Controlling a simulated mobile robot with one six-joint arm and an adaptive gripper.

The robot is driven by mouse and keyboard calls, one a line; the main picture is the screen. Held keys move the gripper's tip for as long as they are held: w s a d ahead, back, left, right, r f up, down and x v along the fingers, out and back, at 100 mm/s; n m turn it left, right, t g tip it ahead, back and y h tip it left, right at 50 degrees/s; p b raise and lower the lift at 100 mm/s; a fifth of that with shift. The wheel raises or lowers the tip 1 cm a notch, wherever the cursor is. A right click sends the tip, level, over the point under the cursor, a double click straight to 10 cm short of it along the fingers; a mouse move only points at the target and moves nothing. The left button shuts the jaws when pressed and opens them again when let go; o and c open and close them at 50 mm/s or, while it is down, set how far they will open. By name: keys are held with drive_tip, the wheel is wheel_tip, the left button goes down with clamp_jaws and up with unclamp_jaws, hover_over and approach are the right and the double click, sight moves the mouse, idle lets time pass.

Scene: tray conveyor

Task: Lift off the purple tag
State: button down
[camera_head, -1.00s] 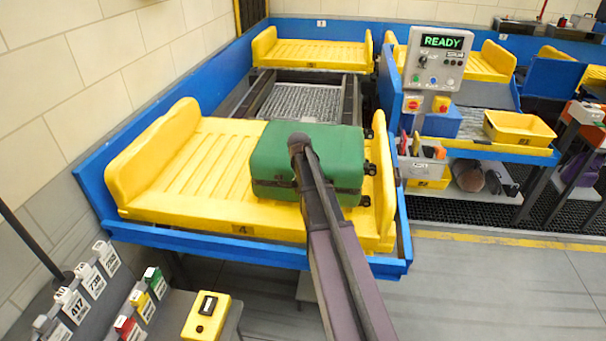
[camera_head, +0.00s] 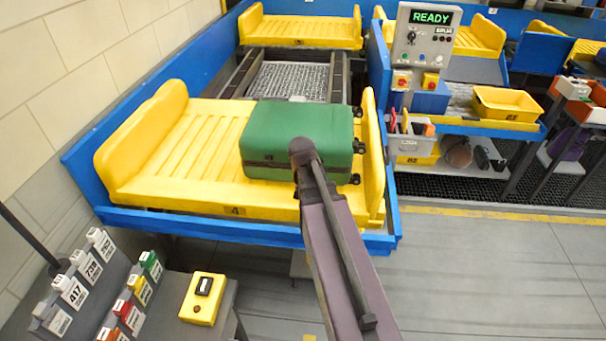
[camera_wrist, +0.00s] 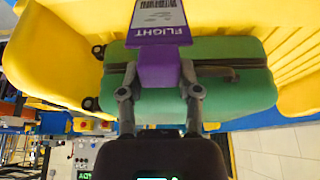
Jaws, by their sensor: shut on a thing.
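The purple tag (camera_wrist: 158,68), printed FLIGHT with a white barcode part, stands out in the wrist view in front of the green suitcase (camera_wrist: 230,92). My gripper (camera_wrist: 158,85) is shut on the tag, with one finger at each side of its purple part. The green suitcase also shows in the head view (camera_head: 272,135), lying on the yellow tray (camera_head: 160,170) marked 4. In the head view my arm hides my gripper, and I cannot make out the purple tag there. A small pale bit shows at the suitcase's far top edge.
A rack of coloured and white numbered tags (camera_head: 75,292) and a yellow box (camera_head: 203,298) are at the lower left. A control panel (camera_head: 425,50) reading READY stands right of the tray. A grey bin (camera_head: 410,147) is below it. The floor at right is clear.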

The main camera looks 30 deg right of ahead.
drive_tip(key=shift+r, duration=0.15)
idle(0.6)
drive_tip(key=shift+r+p, duration=3.15)
drive_tip(key=shift+p, duration=0.15)
drive_tip(key=shift+f, duration=0.1)
